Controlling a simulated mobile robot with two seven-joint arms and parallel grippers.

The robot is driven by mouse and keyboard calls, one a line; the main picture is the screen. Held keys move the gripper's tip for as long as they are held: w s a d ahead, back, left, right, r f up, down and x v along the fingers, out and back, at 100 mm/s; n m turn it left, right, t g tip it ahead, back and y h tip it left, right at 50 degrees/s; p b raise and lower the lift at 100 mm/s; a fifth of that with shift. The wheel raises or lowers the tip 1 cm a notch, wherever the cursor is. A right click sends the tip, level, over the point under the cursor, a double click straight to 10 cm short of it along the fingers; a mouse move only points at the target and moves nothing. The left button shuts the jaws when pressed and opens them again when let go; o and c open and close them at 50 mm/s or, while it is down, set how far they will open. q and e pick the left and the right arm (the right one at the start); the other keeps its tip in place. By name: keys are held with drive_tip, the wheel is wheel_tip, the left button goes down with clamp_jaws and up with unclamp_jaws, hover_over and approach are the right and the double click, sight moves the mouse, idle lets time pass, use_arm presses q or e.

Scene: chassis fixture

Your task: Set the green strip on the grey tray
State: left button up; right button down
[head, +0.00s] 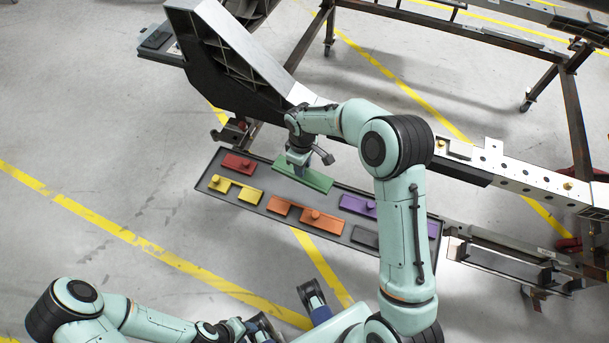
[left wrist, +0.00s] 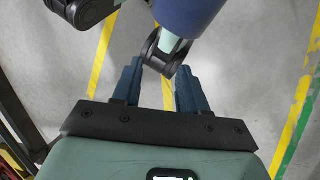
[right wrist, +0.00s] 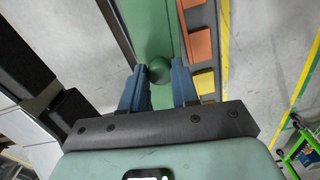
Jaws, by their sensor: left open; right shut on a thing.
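The green strip (head: 316,180) is a flat bar with a round knob, which shows in the right wrist view (right wrist: 159,70). My right gripper (head: 300,168) is shut on this knob, with one blue finger on each side. In the head view the strip overlaps the far edge of the grey tray (head: 262,209), near its middle. It seems to hang above the tray; I cannot tell the exact gap. My left gripper (left wrist: 158,88) is open and empty, away from the tray near the bottom of the head view.
On the tray lie a red piece (head: 232,162), yellow pieces (head: 249,194), orange pieces (head: 326,224), a purple piece (head: 352,204) and a dark grey piece (head: 364,237). A dark chassis frame (head: 215,70) with a long metal rail (head: 520,175) stands behind the tray.

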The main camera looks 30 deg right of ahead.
drive_tip(key=f, duration=0.1)
drive_tip(key=w+d+f+b, duration=0.1)
drive_tip(key=f+n, duration=0.1)
drive_tip(key=shift+w+d+f, duration=0.15)
drive_tip(key=shift+d, duration=0.35)
drive_tip(key=shift+n, duration=0.3)
drive_tip(key=shift+f+b, duration=2.45)
drive_tip(key=shift+f, duration=1)
use_arm(q)
wheel_tip(320, 180, down, 6)
drive_tip(key=w, duration=0.1)
drive_tip(key=shift+w+t, duration=0.2)
drive_tip(key=shift+t, duration=0.2)
drive_tip(key=shift+r, duration=0.1)
use_arm(e)
drive_tip(key=shift+f, duration=0.1)
use_arm(q)
drive_tip(key=shift+s+f+b, duration=0.1)
drive_tip(key=shift+f+b, duration=0.75)
drive_tip(key=shift+f, duration=0.15)
use_arm(e)
drive_tip(key=shift+f, duration=1.35)
